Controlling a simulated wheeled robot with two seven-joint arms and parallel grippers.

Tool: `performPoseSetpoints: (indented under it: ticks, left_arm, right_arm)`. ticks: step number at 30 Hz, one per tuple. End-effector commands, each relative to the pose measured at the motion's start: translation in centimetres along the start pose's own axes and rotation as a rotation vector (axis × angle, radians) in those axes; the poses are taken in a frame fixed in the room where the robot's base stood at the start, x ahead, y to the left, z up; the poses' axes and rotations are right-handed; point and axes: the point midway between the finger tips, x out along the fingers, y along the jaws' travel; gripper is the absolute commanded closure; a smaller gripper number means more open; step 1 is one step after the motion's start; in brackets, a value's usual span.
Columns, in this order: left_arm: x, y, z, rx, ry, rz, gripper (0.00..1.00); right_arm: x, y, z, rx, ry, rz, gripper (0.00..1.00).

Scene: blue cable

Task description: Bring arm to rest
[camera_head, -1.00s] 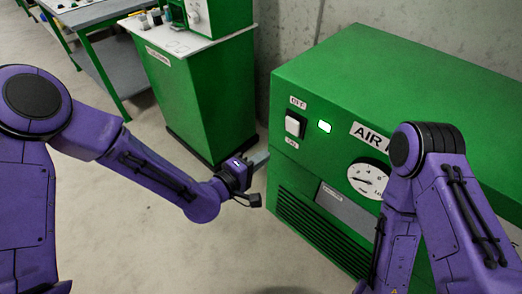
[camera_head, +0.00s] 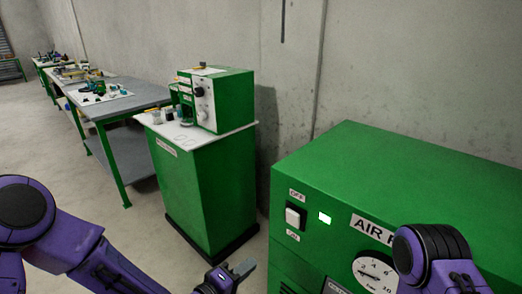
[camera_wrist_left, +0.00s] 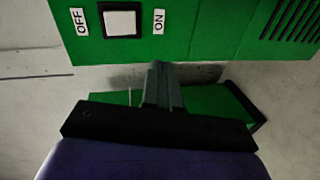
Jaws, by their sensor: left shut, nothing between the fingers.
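My left arm (camera_head: 75,245) is purple and comes in from the left in the head view. Its gripper (camera_head: 243,267) is at the bottom edge, in front of the green air unit (camera_head: 400,160), apart from it and empty. In the left wrist view the two grey fingers (camera_wrist_left: 161,85) are together, pointing towards the green panel with its white switch (camera_wrist_left: 120,20) between OFF and ON labels. My right arm (camera_head: 435,250) shows at the lower right, in front of the unit's face; its gripper is out of view.
The unit's front carries a switch (camera_head: 294,216), a lit indicator (camera_head: 324,217) and a round gauge (camera_head: 374,273). A green cabinet (camera_head: 205,185) with a machine (camera_head: 222,100) stands behind my left gripper. Workbenches (camera_head: 130,150) line the wall further left. Open floor (camera_head: 100,210) lies at the left.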

Motion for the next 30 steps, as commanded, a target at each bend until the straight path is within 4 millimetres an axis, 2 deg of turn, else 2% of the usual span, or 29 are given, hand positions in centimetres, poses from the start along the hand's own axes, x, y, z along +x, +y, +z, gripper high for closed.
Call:
performPoseSetpoints:
  ticks: [2,3,5,6,8,9,12,15,16,19,30]
  left_arm:
    - [-1.9,-4.3,-1.4,0.104,0.086,-0.173,1.00]
    - [-3.7,-7.2,-1.8,0.152,0.114,-0.292,1.00]
    - [-7.0,-11.6,-2.1,0.214,0.139,-0.478,1.00]
    - [-9.6,-14.2,-2.2,0.253,0.147,-0.600,1.00]
    - [-13.9,-17.7,-2.1,0.303,0.145,-0.779,1.00]
    - [-17.0,-19.6,-2.1,0.333,0.141,-0.894,1.00]
    - [-24.3,-22.7,-1.8,0.386,0.120,-1.140,1.00]
    - [-29.8,-24.1,-1.4,0.408,0.103,-1.301,1.00]
    - [-31.0,-24.3,-1.2,0.413,0.095,-1.330,1.00]
    - [-33.0,-24.8,-0.4,0.428,0.056,-1.377,1.00]
    - [-33.2,-24.9,-0.1,0.426,0.048,-1.381,1.00]
  right_arm:
    - [-0.2,0.0,-0.1,0.000,0.000,0.000,0.57]
    - [-0.5,0.1,-0.2,0.000,0.000,0.000,0.57]
    - [-1.1,0.1,-0.5,0.000,0.000,0.000,0.57]
    - [-1.5,0.1,-0.6,0.000,0.000,0.000,0.57]
    - [-2.1,0.2,-0.9,0.000,0.000,0.000,0.57]
    - [-2.5,0.2,-1.0,0.000,0.000,0.000,0.57]
    - [-3.4,0.3,-1.4,0.000,0.000,0.000,0.57]
    - [-4.1,0.4,-1.7,0.000,0.000,0.000,0.57]
    - [-4.2,0.4,-1.8,0.000,0.000,0.000,0.57]
    - [-4.7,0.4,-1.9,0.000,0.000,0.000,0.57]
    - [-4.7,0.4,-1.9,0.000,0.000,0.000,0.57]
